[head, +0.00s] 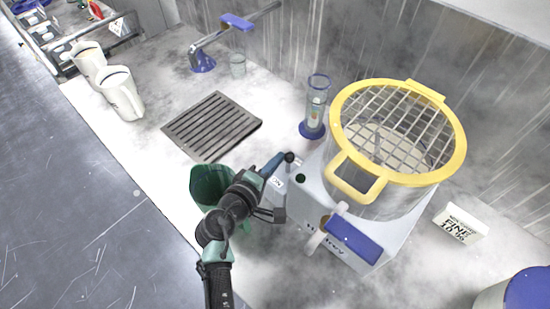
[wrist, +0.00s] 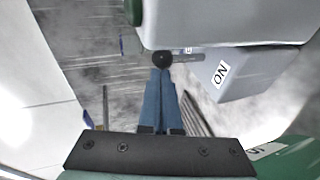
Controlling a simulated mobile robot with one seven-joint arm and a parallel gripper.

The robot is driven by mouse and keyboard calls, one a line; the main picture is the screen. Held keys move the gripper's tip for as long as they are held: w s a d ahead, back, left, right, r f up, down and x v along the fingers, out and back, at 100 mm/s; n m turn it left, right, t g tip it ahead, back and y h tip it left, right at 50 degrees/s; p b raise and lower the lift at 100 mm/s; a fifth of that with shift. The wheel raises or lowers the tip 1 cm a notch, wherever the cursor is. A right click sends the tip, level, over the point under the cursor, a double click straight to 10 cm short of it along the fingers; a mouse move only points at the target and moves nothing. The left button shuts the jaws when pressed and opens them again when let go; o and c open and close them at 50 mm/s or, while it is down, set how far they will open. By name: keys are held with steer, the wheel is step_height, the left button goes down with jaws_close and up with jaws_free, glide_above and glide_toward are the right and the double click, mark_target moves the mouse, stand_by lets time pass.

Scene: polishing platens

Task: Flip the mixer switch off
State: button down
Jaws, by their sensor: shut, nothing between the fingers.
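The mixer (head: 310,205) is a pale grey machine with a yellow-rimmed wire guard (head: 455,150) over its bowl. Its switch is a short grey lever with a black ball knob (head: 290,157) on the side facing my arm. In the wrist view the black knob (wrist: 163,58) sits at the lever's left end, near a box with an ON label (wrist: 219,74). My gripper (head: 280,161) is shut and empty. In the wrist view its blue fingertips (wrist: 160,72) are together just below the knob; I cannot tell whether they touch it.
A green bin (head: 205,185) stands left of the mixer, partly behind my arm. A drain grate (head: 212,125), blue-based cylinder (head: 312,130) and tap (head: 203,62) lie behind. White jugs (head: 120,95) stand far left. A blue-ended handle (head: 355,240) juts from the mixer's front.

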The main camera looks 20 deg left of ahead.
mark_target(287, 154)
steer(key=shift+w+r, duration=0.1)
steer(key=p, duration=0.2)
steer(key=w+r+g+p, duration=0.1)
steer(key=p, duration=0.2)
steer(key=shift+w+d+g, duration=0.1)
steer(key=shift+d+g, duration=0.15)
steer(key=shift+g, duration=0.05)
steer(key=shift+w+d+f+y, duration=0.15)
steer(key=shift+w+f+y, duration=0.05)
steer(key=shift+w+y, duration=0.1)
steer(key=shift+w+d, duration=0.2)
steer(key=shift+w, duration=0.5)
steer(key=shift+w, duration=0.1)
steer(key=shift+r, duration=0.1)
steer(key=shift+r+p, duration=0.75)
